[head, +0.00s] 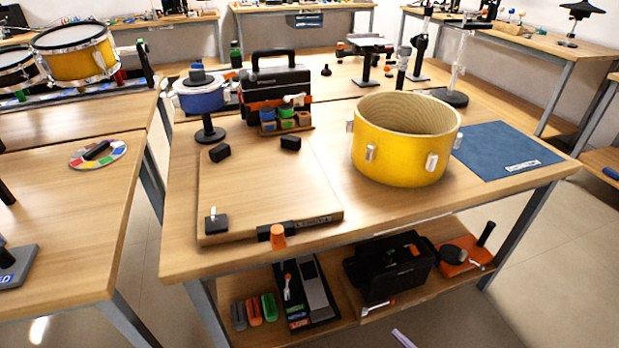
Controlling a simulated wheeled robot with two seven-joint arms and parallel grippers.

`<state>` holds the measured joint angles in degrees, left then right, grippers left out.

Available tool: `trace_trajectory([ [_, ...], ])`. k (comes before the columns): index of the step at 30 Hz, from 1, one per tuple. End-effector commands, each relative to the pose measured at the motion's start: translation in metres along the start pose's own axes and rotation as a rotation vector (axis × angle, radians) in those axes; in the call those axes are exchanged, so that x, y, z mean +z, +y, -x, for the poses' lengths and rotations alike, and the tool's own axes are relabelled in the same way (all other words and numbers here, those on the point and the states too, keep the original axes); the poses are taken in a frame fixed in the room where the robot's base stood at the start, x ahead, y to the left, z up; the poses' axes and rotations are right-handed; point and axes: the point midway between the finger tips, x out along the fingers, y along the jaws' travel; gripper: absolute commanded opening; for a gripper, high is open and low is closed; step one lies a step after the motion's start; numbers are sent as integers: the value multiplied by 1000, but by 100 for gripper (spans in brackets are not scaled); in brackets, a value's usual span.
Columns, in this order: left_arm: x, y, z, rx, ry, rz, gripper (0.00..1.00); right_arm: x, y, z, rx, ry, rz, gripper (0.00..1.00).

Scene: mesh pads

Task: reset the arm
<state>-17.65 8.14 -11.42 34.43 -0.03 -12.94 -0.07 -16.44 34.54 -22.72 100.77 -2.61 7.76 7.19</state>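Neither of my grippers shows in the head view, and no part of my arms can be made out over the table. The wooden workbench (370,215) stands in front of me. A yellow drum shell (395,155), open at the top with silver lugs, stands on it right of centre. A blue mat (505,145) lies flat on the bench to the right of the shell. A wooden board (265,190) with black clamps lies at the left of the bench.
A black toolbox (275,85) and a blue drum on a stand (202,95) are at the back left. Stands (415,60) rise behind the shell. The lower shelf holds a black case (390,268). Another bench (60,220) is at the left. The bench front between board and mat is clear.

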Motion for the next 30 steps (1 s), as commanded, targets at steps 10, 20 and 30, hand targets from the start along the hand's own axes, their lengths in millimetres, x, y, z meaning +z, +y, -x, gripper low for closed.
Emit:
trace_trajectory([
  [10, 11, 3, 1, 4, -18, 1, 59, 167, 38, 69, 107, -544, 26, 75],
  [20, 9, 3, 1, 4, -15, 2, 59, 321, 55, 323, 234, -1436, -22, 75],
  [30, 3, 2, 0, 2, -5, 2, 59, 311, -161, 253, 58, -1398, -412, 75],
])
